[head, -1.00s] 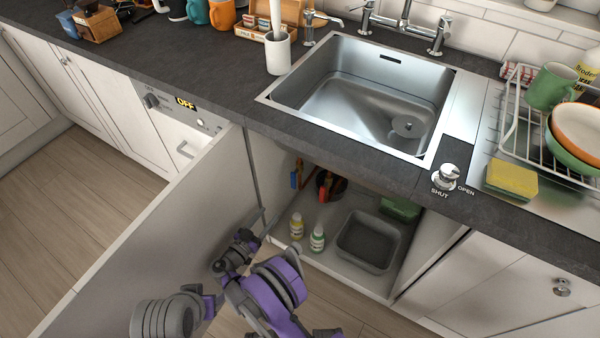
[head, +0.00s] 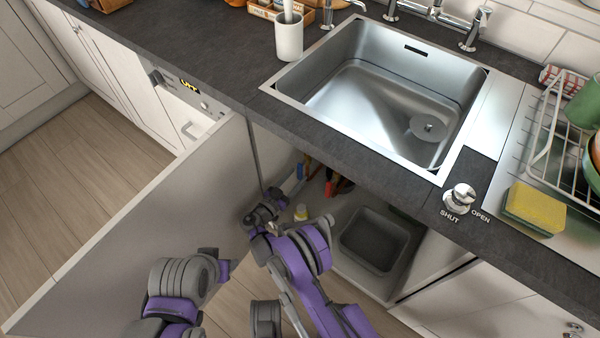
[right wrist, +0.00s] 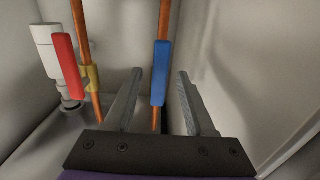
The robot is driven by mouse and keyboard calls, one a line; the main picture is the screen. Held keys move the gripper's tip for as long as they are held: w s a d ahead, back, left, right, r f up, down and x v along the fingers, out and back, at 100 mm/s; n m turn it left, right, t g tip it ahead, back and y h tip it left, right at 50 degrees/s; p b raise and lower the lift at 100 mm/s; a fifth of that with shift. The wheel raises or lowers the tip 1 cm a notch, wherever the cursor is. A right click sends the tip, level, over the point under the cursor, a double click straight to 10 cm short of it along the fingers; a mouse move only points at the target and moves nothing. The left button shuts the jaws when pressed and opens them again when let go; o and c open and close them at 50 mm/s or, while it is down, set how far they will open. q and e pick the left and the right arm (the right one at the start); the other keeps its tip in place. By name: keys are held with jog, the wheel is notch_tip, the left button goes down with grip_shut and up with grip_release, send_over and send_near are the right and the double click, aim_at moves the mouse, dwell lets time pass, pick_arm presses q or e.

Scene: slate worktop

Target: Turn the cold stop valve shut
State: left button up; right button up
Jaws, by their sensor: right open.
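The cold stop valve's blue lever (right wrist: 161,75) stands upright along a copper pipe (right wrist: 165,20) in the right wrist view. In the head view the blue lever (head: 299,171) shows small inside the open cabinet under the sink. My right gripper (right wrist: 160,88) is open, its two grey fingers pointing towards the pipe. The blue lever appears between the fingers in the picture; I cannot tell whether it is within their reach, and no contact shows. In the head view the right gripper (head: 287,189) is at the cabinet opening. My left gripper's fingers are not visible.
A red lever (right wrist: 67,66) on another copper pipe with a brass body (right wrist: 90,78) stands to the left, by a white pipe (right wrist: 50,55). The open door (head: 150,210) is on the left.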

jog(key=shift+x, duration=1.45)
grip_shut()
dwell(0.3)
